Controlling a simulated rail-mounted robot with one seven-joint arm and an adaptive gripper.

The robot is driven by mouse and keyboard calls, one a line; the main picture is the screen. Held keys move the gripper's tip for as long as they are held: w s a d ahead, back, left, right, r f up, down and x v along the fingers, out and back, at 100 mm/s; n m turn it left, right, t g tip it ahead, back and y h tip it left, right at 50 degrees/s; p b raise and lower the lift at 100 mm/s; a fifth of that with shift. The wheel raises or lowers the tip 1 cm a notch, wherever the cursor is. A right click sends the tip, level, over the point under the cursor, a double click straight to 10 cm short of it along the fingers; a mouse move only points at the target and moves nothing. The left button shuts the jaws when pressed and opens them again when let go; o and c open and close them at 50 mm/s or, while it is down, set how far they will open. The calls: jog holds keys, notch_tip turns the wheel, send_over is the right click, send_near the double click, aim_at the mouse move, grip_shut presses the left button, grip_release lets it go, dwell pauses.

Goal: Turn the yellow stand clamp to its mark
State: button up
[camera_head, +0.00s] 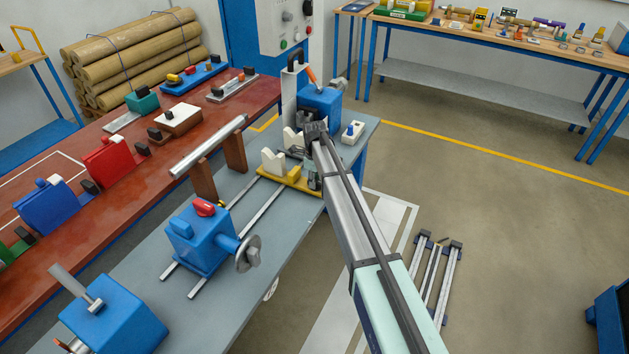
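The yellow stand (288,180) sits across two pale rails on the grey bench, with white V-shaped supports (273,163) on it. My arm reaches in from the lower right and ends over the right part of this stand. My gripper (313,180) is small in the view, at or just above the stand's right end. The arm partly covers it, so I cannot tell whether its fingers are open, shut or touching anything. The stand's clamp and its mark cannot be made out; they may be hidden behind the arm and gripper.
A blue headstock (320,102) stands behind the yellow stand. A blue tailstock (201,240) with a red knob and disc is nearer on the rails. A metal bar on brown supports (208,148) stands left. The red table (120,205) holds fixtures. Floor to the right is mostly clear.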

grip_shut()
jog(key=shift+f+n, duration=0.1)
jog(key=shift+n, duration=0.2)
jog(key=n+b, duration=0.2)
jog(key=shift+s+n, duration=0.1)
jog(key=shift+n, duration=0.2)
jog(key=n+b, duration=0.2)
jog(key=n, duration=0.3)
jog(key=shift+s, duration=0.2)
jog(key=n+b, duration=0.1)
jog(key=n, duration=0.4)
jog(key=shift+s+d, duration=0.1)
jog(key=n+b, duration=0.1)
jog(key=n, duration=0.3)
jog(key=shift+s+d+n, duration=0.1)
jog(key=shift+d+n, duration=0.05)
jog(key=shift+n, duration=0.15)
